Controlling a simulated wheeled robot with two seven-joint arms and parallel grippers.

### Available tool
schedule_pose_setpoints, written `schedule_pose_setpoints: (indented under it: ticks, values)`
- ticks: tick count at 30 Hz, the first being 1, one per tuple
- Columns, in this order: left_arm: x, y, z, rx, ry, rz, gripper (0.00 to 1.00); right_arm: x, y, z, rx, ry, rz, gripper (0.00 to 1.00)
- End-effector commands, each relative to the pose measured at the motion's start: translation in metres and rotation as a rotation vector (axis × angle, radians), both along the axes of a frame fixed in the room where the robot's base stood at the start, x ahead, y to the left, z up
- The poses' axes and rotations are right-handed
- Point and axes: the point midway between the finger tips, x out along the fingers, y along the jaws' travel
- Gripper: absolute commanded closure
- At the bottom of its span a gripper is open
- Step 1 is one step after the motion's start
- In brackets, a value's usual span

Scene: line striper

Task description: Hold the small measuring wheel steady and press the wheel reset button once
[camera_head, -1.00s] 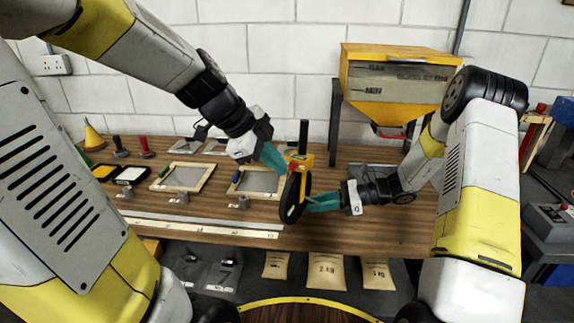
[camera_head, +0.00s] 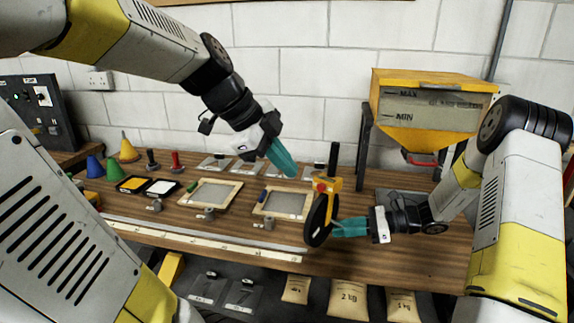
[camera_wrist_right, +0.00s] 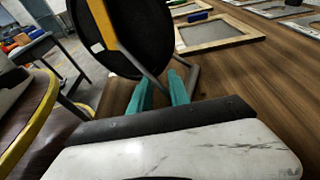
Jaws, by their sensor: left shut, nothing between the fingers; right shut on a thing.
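The small measuring wheel has a black wheel (camera_head: 317,222), a yellow body (camera_head: 333,184) and a black upright handle. A red button (camera_head: 320,187) shows on the yellow body. My right gripper (camera_head: 338,228) is shut on the measuring wheel, at a grey bar low beside the black wheel; the teal fingers flank this bar in the right wrist view (camera_wrist_right: 160,92). The wheel stands nearly upright over the bench; whether it touches the bench is unclear. My left gripper (camera_head: 290,172) is shut and empty, above and left of the yellow body, apart from it.
A long pale rule (camera_head: 205,235) runs along the front. A yellow hopper (camera_head: 425,105) stands at the back right.

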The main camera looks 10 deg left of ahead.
Motion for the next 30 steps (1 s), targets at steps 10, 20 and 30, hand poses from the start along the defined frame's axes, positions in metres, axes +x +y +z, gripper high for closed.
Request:
schedule_pose_setpoints:
  ticks: [10,20,30]
  values:
    - [0.0,0.0,0.0,0.0,0.0,0.0,1.0,0.0,0.0,0.0,0.0,0.001,0.0,0.52]
    - [0.0,0.0,0.0,0.0,0.0,0.0,1.0,0.0,0.0,0.0,0.0,0.0,0.0,0.52]
    - [0.0,0.0,0.0,0.0,0.0,0.0,1.0,0.001,-0.027,0.008,-0.001,-0.001,-0.005,0.52]
